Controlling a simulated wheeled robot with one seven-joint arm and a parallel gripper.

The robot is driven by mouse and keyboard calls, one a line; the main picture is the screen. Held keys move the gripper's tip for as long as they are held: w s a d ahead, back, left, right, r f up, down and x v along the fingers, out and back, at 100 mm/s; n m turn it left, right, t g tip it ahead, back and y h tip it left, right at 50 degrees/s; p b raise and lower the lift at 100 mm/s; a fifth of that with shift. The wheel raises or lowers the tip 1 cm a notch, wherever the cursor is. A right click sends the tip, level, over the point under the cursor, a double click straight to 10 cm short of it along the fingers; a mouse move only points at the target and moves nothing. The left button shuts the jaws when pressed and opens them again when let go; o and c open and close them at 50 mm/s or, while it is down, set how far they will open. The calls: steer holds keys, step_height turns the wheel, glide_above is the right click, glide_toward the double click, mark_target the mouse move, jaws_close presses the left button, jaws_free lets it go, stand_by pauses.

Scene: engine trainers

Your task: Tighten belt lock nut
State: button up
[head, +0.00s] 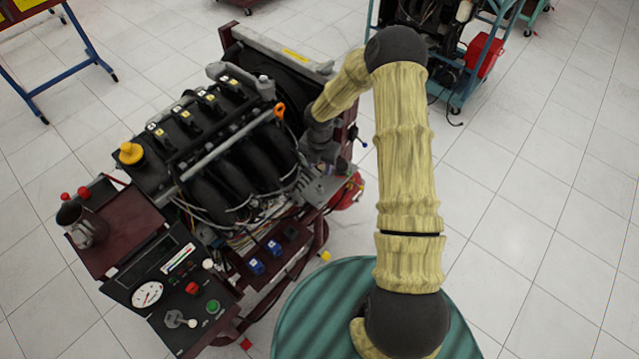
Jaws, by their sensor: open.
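The engine (215,135) is mounted on a dark red trainer stand, with black intake pipes and a row of yellow-marked coils on top. My arm reaches over from the right and bends down at the engine's right end. My gripper (318,155) is open there, small and dark against the grey metal parts beside the engine. I cannot tell whether it touches anything. The belt lock nut and the belt cannot be made out; the wrist and engine parts cover that area.
A control panel (160,285) with a gauge, buttons and a key is at the stand's front left. A metal jug (82,222) stands on the red shelf (122,232). A blue cart with a red box (482,55) is behind. The tiled floor at right is clear.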

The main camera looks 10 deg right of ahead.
mark_target(319, 187)
step_height(319, 187, down, 11)
steer(key=shift+r+p, duration=0.1)
steer(key=shift+p, duration=0.65)
jaws_close()
